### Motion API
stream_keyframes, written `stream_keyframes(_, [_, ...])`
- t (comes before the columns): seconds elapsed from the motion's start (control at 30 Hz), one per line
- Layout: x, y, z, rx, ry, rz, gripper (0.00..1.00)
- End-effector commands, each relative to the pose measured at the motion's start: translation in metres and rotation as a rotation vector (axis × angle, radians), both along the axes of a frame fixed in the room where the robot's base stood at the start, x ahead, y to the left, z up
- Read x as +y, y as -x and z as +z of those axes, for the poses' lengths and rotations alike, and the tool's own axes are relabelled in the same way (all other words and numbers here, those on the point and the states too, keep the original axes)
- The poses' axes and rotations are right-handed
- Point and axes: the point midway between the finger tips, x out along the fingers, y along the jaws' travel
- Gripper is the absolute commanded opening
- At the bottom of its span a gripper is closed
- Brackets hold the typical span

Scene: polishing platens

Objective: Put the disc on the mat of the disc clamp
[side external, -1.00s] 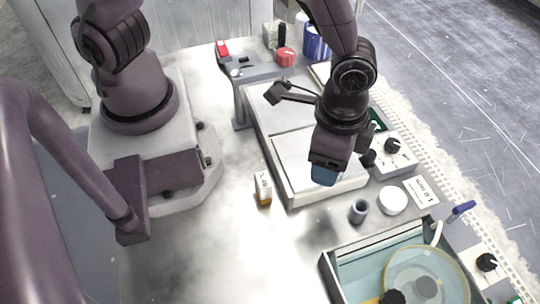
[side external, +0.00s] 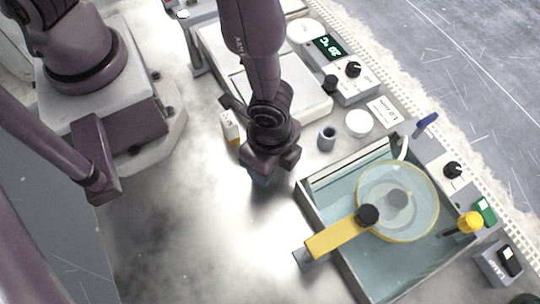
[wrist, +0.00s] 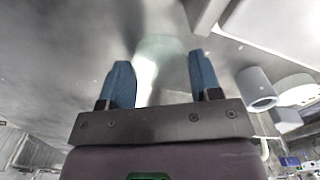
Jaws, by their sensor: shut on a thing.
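My gripper (side external: 262,180) points down over the bare bench, left of the grey cup, with its blue fingertips low. In the wrist view my gripper (wrist: 160,70) has its two blue fingers apart, with a pale, see-through shape between them that looks like the disc (wrist: 152,60); its outline is faint. The disc cannot be made out in the side view. A yellow arm (side external: 336,237) with a black knob reaches over the basin's near wall, apparently the disc clamp. Its mat cannot be identified for sure. A clear yellow-rimmed round platen (side external: 424,212) with a grey centre lies in the basin.
The basin (side external: 335,258) has raised walls, right of my gripper. A grey cup (side external: 327,138), a white round pot (side external: 359,123) and a small orange-white bottle (side external: 230,128) stand nearby. A white-topped box (side external: 300,92) is behind. The bench front left is clear.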

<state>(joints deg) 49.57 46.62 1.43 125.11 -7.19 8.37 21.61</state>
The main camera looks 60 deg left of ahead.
Motion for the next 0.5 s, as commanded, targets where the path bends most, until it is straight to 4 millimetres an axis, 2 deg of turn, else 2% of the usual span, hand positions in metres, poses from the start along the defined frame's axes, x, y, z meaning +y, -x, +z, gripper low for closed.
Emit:
stream_keyframes(0.37, [-0.0003, -0.0001, -0.0041, 0.0, 0.0, 0.0, 0.23])
stream_keyframes(0.4, [-0.0004, -0.0002, -0.0035, 0.0, 0.001, 0.0, 0.67])
stream_keyframes(0.47, [-0.0004, -0.0002, -0.0034, 0.0, 0.001, 0.0, 0.81])
stream_keyframes(0.5, [-0.0004, -0.0002, -0.0034, 0.0, 0.001, 0.0, 0.84])
